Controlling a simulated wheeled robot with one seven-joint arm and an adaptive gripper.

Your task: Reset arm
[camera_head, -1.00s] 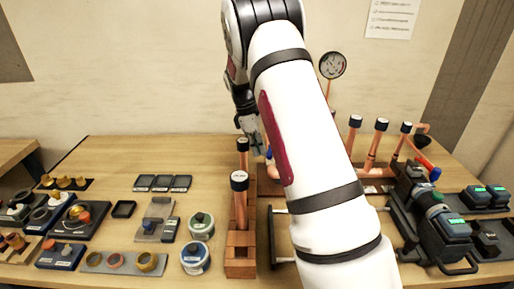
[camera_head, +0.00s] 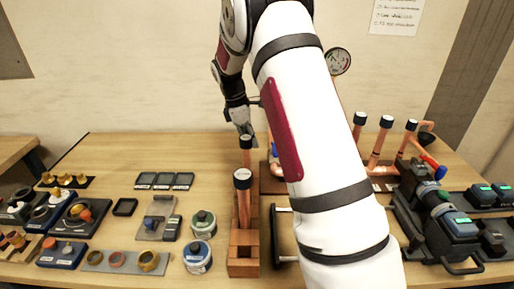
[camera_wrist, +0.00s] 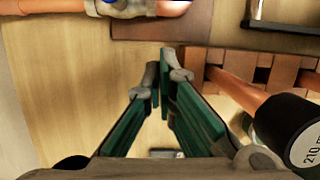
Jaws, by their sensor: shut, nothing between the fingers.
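My gripper (camera_head: 243,130) hangs behind the capped copper tubes, partly hidden by the near tube in the head view. In the wrist view its green-padded fingers (camera_wrist: 165,78) come together at the tips with nothing between them, above bare wood. A dark-capped copper tube (camera_head: 243,200) stands upright in a reddish-brown block rack (camera_head: 243,262). A tube with a cap marked 210 (camera_wrist: 295,130) shows close at the right in the wrist view. My white arm covers the middle of the table in the head view.
Copper piping (camera_wrist: 165,8) with a blue part runs along the wrist view's top edge. A round gauge (camera_head: 339,61) stands behind my arm. Round tins (camera_head: 198,256) and small trays fill the left side. A dark clamping machine (camera_head: 440,225) stands at the right.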

